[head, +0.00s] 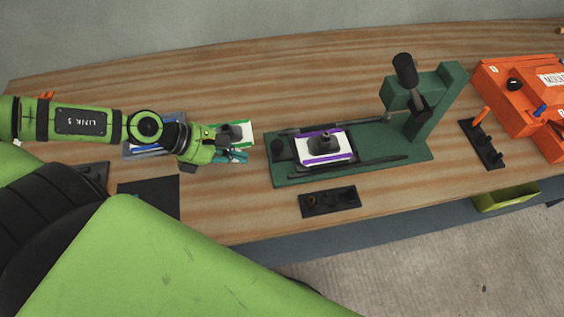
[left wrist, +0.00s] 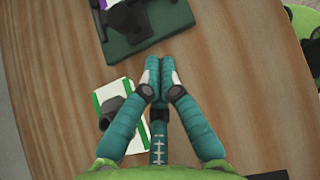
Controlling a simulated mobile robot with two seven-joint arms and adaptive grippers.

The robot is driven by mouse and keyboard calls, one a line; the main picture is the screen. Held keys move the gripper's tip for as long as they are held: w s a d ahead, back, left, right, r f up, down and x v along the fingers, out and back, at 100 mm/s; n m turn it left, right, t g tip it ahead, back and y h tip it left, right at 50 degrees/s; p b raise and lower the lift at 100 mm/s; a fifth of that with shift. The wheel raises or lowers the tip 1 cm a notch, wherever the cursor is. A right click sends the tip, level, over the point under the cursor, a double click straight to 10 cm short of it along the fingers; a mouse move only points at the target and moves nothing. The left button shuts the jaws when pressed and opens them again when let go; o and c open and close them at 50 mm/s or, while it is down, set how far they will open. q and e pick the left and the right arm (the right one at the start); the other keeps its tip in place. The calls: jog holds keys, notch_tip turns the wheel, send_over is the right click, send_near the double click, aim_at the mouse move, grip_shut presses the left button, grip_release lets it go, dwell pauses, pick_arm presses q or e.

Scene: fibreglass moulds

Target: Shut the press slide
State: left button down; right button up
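The green press (head: 420,150) stands mid-table, its column and black-topped ram at the right end. Its slide carries a white plate with purple stripes (head: 340,158) and a dark block. The slide sits left of the column, out from under the ram. My right gripper is not in view.
A white plate with green stripes (head: 243,130) and a dark block lies beside my left gripper. A small black tray (head: 330,201) lies in front of the press. A black rack (head: 484,145) and orange boxes (head: 515,92) stand at the right. The table behind the press is clear.

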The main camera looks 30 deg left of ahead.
pick_arm(q)
jog(key=shift+w+d+f+b, duration=0.15)
jog(key=shift+f+b, duration=0.2)
jog(key=shift+f, duration=0.05)
jog(key=shift+w+d+f+b, duration=0.1)
jog(key=shift+f+b, duration=0.2)
jog(key=shift+f, duration=0.05)
jog(key=shift+w+d+b, duration=0.2)
jog(key=shift+d+b, duration=0.1)
jog(key=shift+b, duration=0.05)
jog(key=shift+b+x, duration=1)
jog(key=shift+x, duration=0.1)
jog(key=shift+w+d+f, duration=0.15)
jog(key=shift+w+d, duration=0.1)
jog(key=x, duration=0.3)
jog(key=shift+w+p, duration=0.1)
jog(key=shift+p, duration=0.25)
jog(key=w+d, duration=0.1)
jog(key=d+p, duration=0.1)
jog(key=shift+w+d+f, duration=0.1)
jog(key=shift+w+d, duration=0.15)
jog(key=shift+w, duration=0.1)
jog(key=shift+w+d+f+p, duration=0.2)
jog(key=shift+w+d+p, duration=0.2)
jog(key=shift+d+p, duration=0.15)
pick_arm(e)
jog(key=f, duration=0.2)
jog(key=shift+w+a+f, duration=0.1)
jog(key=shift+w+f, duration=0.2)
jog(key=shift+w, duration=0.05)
